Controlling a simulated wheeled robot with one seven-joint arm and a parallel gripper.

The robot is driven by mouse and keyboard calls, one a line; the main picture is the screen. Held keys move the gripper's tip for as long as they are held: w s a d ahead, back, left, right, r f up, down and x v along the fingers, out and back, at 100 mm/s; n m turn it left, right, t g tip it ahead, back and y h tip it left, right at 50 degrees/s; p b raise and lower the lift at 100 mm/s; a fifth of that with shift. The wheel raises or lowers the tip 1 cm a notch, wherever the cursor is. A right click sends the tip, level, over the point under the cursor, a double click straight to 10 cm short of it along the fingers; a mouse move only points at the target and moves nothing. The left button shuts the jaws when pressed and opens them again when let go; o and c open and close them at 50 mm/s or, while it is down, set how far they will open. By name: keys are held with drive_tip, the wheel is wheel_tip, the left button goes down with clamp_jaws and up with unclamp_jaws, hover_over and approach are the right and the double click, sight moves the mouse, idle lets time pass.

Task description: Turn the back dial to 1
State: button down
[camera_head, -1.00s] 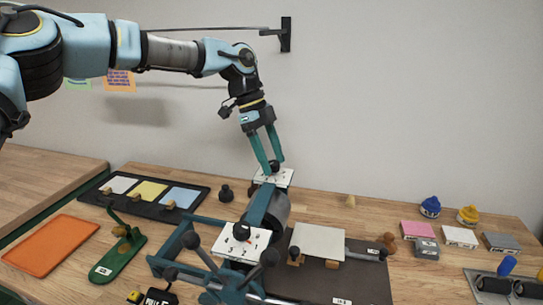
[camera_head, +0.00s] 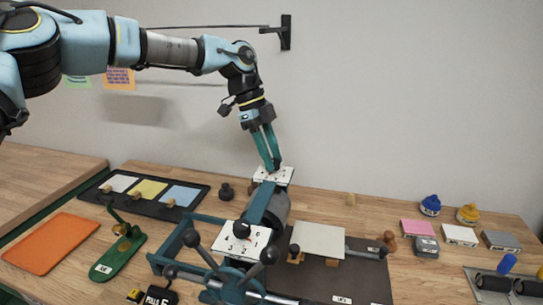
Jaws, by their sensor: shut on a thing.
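The back dial (camera_head: 284,175) is a white numbered plate at the far end of the teal press (camera_head: 258,207). My gripper (camera_head: 273,164) points down at this plate, its teal fingers close together and shut on the dark knob at its middle. The fingers largely hide the knob, and I cannot read where it points. A second white numbered plate, the front dial (camera_head: 258,243), with a black knob (camera_head: 242,230), sits nearer on the press.
A dark handwheel with ball-ended spokes (camera_head: 230,272) stands at the front of the press. Left are a tray of colour cards (camera_head: 118,205), a green stand (camera_head: 113,258) and an orange tray (camera_head: 50,245). Right are small blocks (camera_head: 460,237) and two capped jars (camera_head: 430,206).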

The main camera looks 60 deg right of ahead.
drive_tip(key=shift+f+n+b, duration=0.1)
drive_tip(key=shift+n+b, duration=0.2)
drive_tip(key=shift+b, duration=0.05)
drive_tip(key=n+h+b, duration=0.1)
drive_tip(key=n+b, duration=0.1)
drive_tip(key=n, duration=0.1)
drive_tip(key=shift+a+f+t+b, duration=0.1)
drive_tip(key=shift+t+b, duration=0.2)
drive_tip(key=shift+b, duration=0.1)
drive_tip(key=n+h+b, duration=0.1)
drive_tip(key=n+b, duration=0.1)
drive_tip(key=n, duration=0.1)
drive_tip(key=n+t+h+b, duration=0.1)
drive_tip(key=n+b, duration=0.1)
drive_tip(key=n, duration=0.1)
drive_tip(key=shift+s+a+b, duration=0.1)
drive_tip(key=shift+s+b, duration=0.05)
drive_tip(key=shift+b, duration=0.25)
drive_tip(key=n+t+b, duration=0.1)
drive_tip(key=n, duration=0.1)
drive_tip(key=n+t+h+b, duration=0.1)
drive_tip(key=n+b, duration=0.1)
drive_tip(key=n, duration=0.1)
drive_tip(key=shift+s+n, duration=0.2)
drive_tip(key=shift+n, duration=0.1)
drive_tip(key=shift+n+t+b, duration=1)
drive_tip(key=shift+n+b, duration=0.35)
drive_tip(key=shift+n, duration=0.85)
drive_tip(key=shift+r, duration=0.2)
